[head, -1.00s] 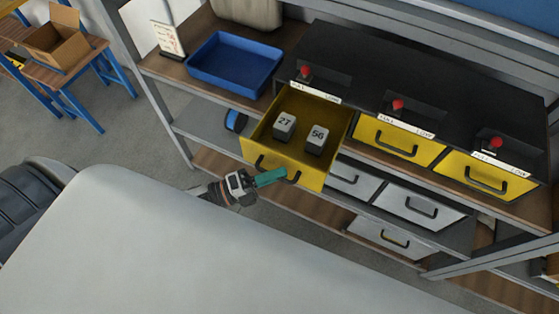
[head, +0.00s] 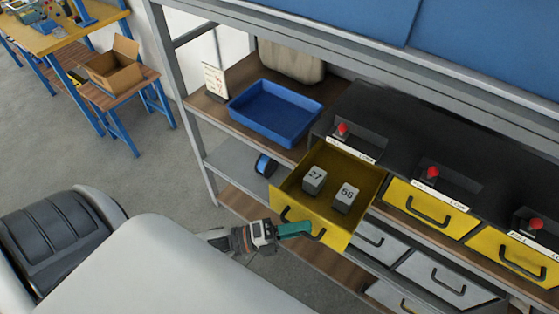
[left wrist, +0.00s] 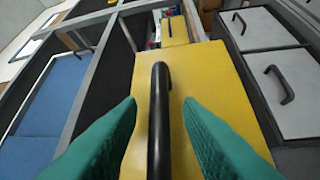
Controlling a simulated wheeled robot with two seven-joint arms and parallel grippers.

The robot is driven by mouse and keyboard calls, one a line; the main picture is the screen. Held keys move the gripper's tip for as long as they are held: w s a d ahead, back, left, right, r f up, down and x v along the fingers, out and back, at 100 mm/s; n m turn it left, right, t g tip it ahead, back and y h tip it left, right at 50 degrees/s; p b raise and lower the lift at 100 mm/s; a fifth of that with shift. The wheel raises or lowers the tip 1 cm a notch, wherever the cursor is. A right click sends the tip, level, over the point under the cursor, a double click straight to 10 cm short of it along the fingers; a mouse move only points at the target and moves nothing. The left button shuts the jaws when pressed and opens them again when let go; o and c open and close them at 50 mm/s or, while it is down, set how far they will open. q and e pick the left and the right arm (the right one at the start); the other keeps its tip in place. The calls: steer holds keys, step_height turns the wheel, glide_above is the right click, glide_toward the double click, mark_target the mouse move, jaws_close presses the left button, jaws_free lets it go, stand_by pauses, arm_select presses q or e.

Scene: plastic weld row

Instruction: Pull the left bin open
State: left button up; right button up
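The left bin (head: 342,238) is a yellow drawer, pulled out of the black housing. Two grey blocks, marked 27 (head: 314,179) and 56 (head: 345,197), sit inside it. Its black handle (head: 286,214) is on the front face. My left gripper (head: 306,229) is at this handle, with its teal fingers covering part of it in the head view. In the left wrist view, the handle (left wrist: 160,110) runs between the two teal fingers (left wrist: 160,105), with a gap on each side, so the gripper is open around it. My right gripper is not in view.
Two shut yellow bins (head: 430,208) sit to the right, with red knobs (head: 432,173) above. Grey drawers (head: 440,277) lie below. A blue tray (head: 240,112) stands on the shelf to the left. A grey rack post (head: 180,75) stands at the left. Open floor lies beyond it.

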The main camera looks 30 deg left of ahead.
arm_select(q)
steer(key=shift+s+a+f, duration=0.15)
steer(key=shift+s+a, duration=0.1)
steer(key=b+v, duration=0.4)
steer(key=v, duration=0.7)
steer(key=shift+s, duration=0.15)
steer(key=shift+a, duration=0.1)
